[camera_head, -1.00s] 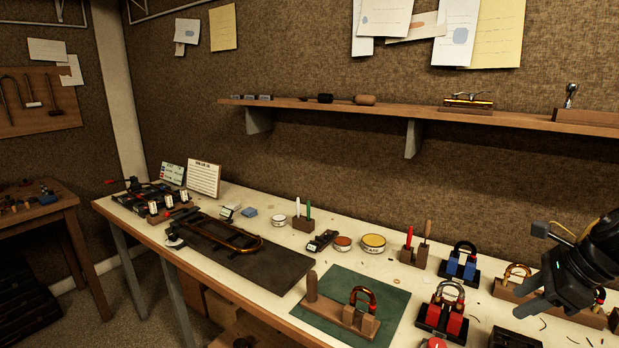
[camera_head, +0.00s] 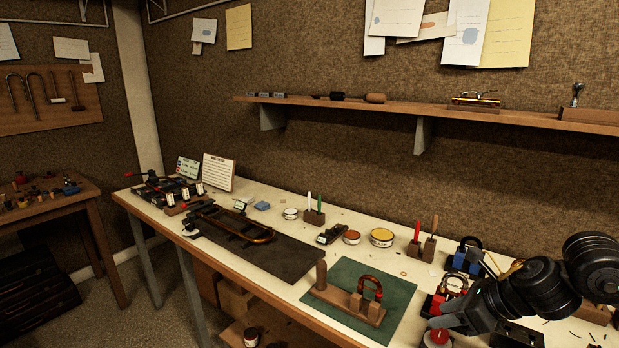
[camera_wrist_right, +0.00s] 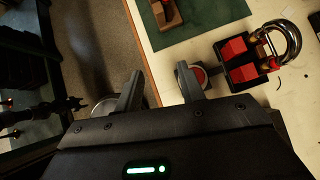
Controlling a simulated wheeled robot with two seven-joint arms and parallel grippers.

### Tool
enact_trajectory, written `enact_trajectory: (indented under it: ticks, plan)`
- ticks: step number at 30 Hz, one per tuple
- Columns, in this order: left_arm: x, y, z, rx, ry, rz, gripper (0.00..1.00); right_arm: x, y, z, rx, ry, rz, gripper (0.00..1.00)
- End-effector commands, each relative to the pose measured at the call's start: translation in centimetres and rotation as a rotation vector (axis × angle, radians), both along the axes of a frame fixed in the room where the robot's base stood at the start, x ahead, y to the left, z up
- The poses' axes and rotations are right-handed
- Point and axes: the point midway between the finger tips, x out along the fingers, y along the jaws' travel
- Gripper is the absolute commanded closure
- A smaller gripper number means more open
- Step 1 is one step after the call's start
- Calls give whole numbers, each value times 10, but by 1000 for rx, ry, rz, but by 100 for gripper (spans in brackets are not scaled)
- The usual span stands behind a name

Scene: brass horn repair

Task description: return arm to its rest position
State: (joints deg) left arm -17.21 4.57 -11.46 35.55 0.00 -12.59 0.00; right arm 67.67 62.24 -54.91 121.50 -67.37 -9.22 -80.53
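My right gripper (camera_head: 460,296) reaches in from the right over the front right of the workbench (camera_head: 345,262). In the right wrist view its two fingers (camera_wrist_right: 160,84) stand apart with nothing between them, over the bench's front edge. A round red-topped item (camera_wrist_right: 199,76) is close beside the right-hand finger; whether they touch is unclear. A red block stand with a silver U-shaped piece (camera_wrist_right: 262,52) is just beyond it, partly hidden by my arm in the head view. My left gripper is not in view.
A green mat (camera_head: 397,294) carries a wooden stand with a copper U-shaped piece (camera_head: 372,284). A blue block stand (camera_head: 467,257) is behind my right gripper. A dark mat (camera_head: 285,263) holds a brass slide. A wall shelf (camera_head: 400,107) runs above the bench.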

Motion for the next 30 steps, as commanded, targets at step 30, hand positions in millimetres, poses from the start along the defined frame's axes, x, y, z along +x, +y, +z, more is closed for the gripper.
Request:
enact_trajectory:
  ticks: [30]
  plan:
    - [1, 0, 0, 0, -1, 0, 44, -206, 65, -230, -1581, -799, 2470, 61]
